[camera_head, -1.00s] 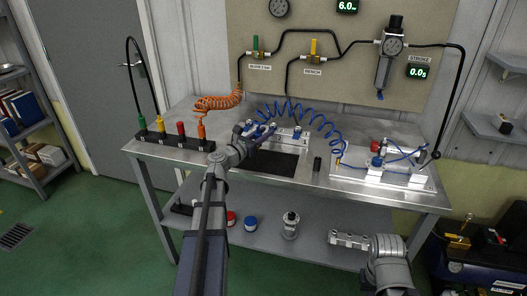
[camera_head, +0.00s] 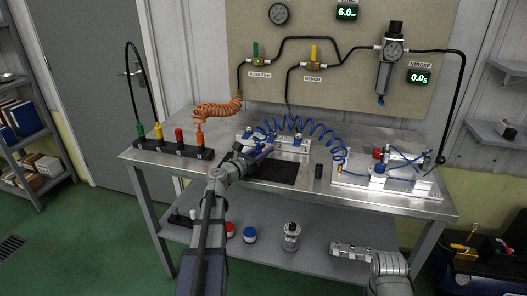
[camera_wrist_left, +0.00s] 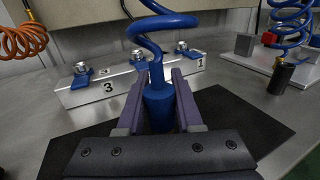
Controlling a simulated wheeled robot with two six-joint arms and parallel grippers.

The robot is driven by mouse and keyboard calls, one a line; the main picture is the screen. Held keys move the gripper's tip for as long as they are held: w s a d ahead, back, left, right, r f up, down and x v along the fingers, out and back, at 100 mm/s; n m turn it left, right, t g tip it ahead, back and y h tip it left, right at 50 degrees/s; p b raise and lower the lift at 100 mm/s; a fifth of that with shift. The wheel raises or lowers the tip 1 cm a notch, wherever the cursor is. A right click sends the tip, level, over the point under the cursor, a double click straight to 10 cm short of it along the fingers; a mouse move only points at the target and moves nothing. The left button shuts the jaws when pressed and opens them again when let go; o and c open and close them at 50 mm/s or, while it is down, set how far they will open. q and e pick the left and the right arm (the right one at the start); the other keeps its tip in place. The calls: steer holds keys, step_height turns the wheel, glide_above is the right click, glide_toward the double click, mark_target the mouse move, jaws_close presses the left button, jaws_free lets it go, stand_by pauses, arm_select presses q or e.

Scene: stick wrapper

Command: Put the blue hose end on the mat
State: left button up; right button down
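The blue hose end (camera_wrist_left: 158,106) is a blue cylinder between the two fingers of my left gripper (camera_wrist_left: 157,92), which look shut on it. It is upright in the left wrist view, with the coiled blue hose (camera_wrist_left: 160,22) rising from its top. The black mat (camera_wrist_left: 245,118) lies below and around the gripper; whether the hose end's bottom touches it is hidden. In the head view my left gripper (camera_head: 262,148) is over the back part of the mat (camera_head: 277,174).
A numbered metal block (camera_wrist_left: 130,84) with blue fittings stands just behind the mat. A small black cylinder (camera_head: 318,171) stands right of the mat, before a cylinder rig (camera_head: 400,186). A black rack with coloured plugs (camera_head: 172,149) is at the left. The bench front is clear.

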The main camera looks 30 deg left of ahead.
arm_select(q)
steer(key=o, duration=0.4)
steer(key=shift+r, duration=0.15)
steer(key=s, duration=0.4)
steer(key=s+a, duration=0.1)
steer(key=s, duration=0.7)
steer(key=shift+a, duration=0.4)
